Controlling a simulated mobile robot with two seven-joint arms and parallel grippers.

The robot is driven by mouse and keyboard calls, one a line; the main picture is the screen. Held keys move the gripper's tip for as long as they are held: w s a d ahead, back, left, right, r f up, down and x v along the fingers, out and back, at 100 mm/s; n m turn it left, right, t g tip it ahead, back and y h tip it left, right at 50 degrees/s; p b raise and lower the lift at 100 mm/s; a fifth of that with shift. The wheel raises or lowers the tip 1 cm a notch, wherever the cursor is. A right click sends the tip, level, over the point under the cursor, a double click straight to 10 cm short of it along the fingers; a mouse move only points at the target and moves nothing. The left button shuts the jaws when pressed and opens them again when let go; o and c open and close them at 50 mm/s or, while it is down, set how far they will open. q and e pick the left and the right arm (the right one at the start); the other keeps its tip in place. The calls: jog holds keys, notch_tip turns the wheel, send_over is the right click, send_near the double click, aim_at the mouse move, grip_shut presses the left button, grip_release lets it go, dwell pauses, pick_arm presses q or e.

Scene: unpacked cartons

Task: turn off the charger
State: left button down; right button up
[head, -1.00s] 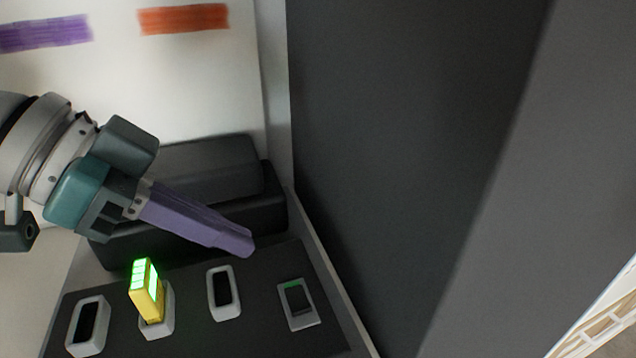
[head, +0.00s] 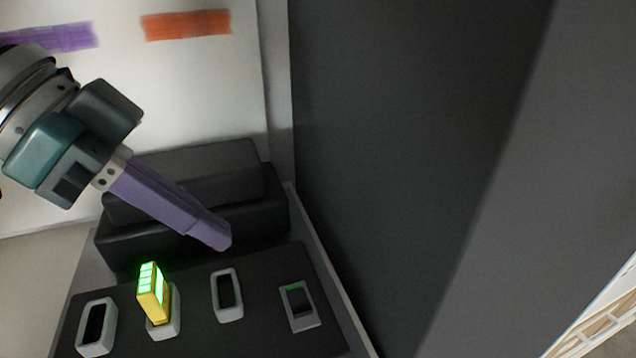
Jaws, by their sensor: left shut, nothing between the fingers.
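The charger (head: 259,280) is a dark flat panel at the lower left with several grey-rimmed slots. A yellow battery (head: 153,293) with bright green lit bars stands in one slot. At the panel's right end is a grey-framed rocker switch (head: 299,306) with a green strip at its top edge. My left gripper (head: 218,238) has purple fingers, shut and empty. Its tips are above the back of the panel, up and left of the switch and apart from it. My right gripper is not in view.
A dark stepped block (head: 200,180) stands behind the panel, under my left gripper. A large dark grey wall (head: 400,150) rises close on the right. The white back wall carries purple (head: 55,37) and orange (head: 187,24) stripes.

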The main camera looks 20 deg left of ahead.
aim_at(302, 306)
pick_arm(q)
jog(key=d+r+y+p, duration=0.1)
jog(key=w+d+r+g+y+p, duration=0.1)
jog(key=d+r+g+y+p, duration=0.1)
jog(key=y, duration=0.1)
jog(key=shift+w+d+r, duration=0.2)
jog(key=shift+w+r, duration=0.1)
jog(key=shift+w, duration=0.1)
jog(key=x, duration=0.9)
jog(key=s+x, duration=0.1)
jog(key=x, duration=0.4)
jog(key=shift+a+f+b, duration=0.15)
jog(key=shift+a+b, duration=0.2)
jog(key=shift+a, duration=0.05)
